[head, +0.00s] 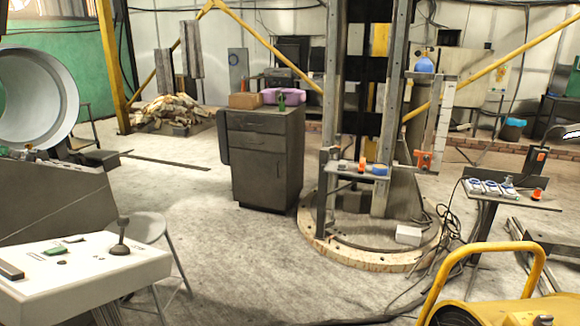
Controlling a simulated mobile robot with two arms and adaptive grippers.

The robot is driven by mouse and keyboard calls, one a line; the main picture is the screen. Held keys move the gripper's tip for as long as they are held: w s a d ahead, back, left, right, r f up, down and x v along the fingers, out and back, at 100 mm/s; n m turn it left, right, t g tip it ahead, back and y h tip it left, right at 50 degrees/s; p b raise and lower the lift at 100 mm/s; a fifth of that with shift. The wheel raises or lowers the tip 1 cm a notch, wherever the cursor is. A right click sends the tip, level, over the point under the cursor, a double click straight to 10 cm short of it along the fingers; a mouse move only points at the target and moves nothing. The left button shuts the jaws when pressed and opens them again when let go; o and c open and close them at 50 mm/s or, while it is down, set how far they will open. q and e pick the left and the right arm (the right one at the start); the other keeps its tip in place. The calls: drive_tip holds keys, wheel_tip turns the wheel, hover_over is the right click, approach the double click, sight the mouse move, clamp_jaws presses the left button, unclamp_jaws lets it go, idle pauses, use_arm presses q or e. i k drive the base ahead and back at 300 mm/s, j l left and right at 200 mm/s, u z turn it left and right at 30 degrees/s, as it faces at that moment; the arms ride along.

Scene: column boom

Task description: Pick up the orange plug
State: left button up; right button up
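A small orange piece (537,194) stands at the front right of the small side table (515,203) on the right. A second small orange piece (362,167) is on the narrow shelf fixed to the column. Both look like short plugs, and I cannot tell which one is the orange plug. A larger orange fitting (424,160) sits on the column's right side. Neither of my grippers shows clearly in the head view.
A dark cabinet (268,165) stands left of the column on its round base (330,247). Cables (440,235) lie on the floor between the base and the side table. A yellow-framed machine (480,262) fills the lower right, and a white control desk (80,270) the lower left. Centre-left floor is clear.

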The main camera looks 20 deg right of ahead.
sight(535, 197)
drive_tip(key=i+l+z, duration=0.2)
drive_tip(key=i+z, duration=0.2)
drive_tip(key=i, duration=0.45)
drive_tip(key=i+j+z, duration=0.15)
drive_tip(key=i+z, duration=0.3)
drive_tip(key=i, duration=0.95)
drive_tip(key=i+j+z, duration=0.1)
drive_tip(key=i, duration=0.4)
drive_tip(key=i+j, duration=0.15)
drive_tip(key=i, duration=0.4)
drive_tip(key=i+l+z, duration=0.2)
drive_tip(key=z, duration=0.25)
drive_tip(key=i+z, duration=0.3)
drive_tip(key=z, duration=0.15)
drive_tip(key=i+z, duration=0.25)
drive_tip(key=z, duration=0.2)
drive_tip(key=i+z, duration=0.25)
drive_tip(key=z, duration=0.25)
drive_tip(key=i+l, duration=0.15)
drive_tip(key=i, duration=0.3)
drive_tip(key=i+l+z, duration=0.1)
drive_tip(key=i, duration=0.4)
drive_tip(key=i+l+z, duration=0.1)
drive_tip(key=i, duration=0.35)
